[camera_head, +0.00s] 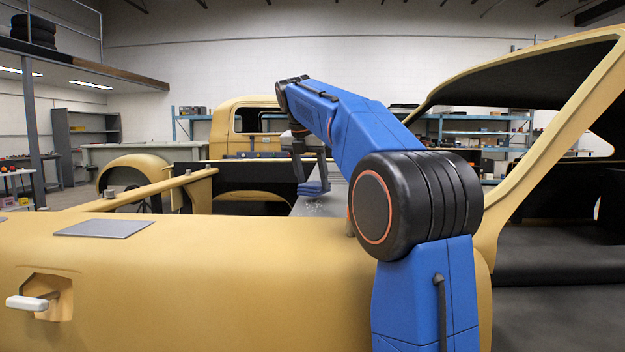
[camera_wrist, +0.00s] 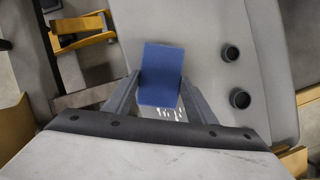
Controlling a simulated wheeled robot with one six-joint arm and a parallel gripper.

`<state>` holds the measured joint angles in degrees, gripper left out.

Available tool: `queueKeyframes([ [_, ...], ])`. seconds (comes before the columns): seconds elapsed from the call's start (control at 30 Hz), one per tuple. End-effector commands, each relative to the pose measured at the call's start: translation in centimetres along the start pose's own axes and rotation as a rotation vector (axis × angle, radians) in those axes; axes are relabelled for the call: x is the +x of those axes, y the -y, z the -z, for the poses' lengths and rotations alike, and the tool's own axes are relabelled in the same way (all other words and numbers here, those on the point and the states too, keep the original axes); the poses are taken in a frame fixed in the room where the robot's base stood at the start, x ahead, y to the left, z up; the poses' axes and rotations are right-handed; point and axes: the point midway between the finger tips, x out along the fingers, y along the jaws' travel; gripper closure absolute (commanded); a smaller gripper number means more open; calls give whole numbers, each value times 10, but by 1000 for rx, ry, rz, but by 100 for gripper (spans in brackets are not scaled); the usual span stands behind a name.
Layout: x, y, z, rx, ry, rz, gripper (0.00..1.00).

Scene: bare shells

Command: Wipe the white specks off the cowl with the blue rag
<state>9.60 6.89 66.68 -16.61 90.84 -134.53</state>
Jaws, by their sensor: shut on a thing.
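The blue rag (camera_head: 314,188) is a small folded pad held between the fingers of my gripper (camera_head: 311,174). In the wrist view the rag (camera_wrist: 161,72) shows as a blue rectangle between the two fingertips of my gripper (camera_wrist: 159,84). The cowl (camera_head: 338,198) is a light grey panel beneath it, partly hidden by my arm; it also fills the middle of the wrist view (camera_wrist: 208,30). White specks (camera_head: 313,207) lie on the cowl just in front of the rag. They also show between the fingers (camera_wrist: 165,114). I cannot tell whether the rag touches the cowl.
The yellow body shell (camera_head: 200,270) stands close in front, with a flat grey plate (camera_head: 104,228) on top. A yellow pillar (camera_head: 555,130) rises at right.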

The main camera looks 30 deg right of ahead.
Motion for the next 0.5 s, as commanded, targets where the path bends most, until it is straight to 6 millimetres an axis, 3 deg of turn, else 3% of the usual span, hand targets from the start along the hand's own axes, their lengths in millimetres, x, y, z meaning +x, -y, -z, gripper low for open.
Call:
queueKeyframes([
  [0.5, 4, 0, 2, 0, 0, 0, 74],
])
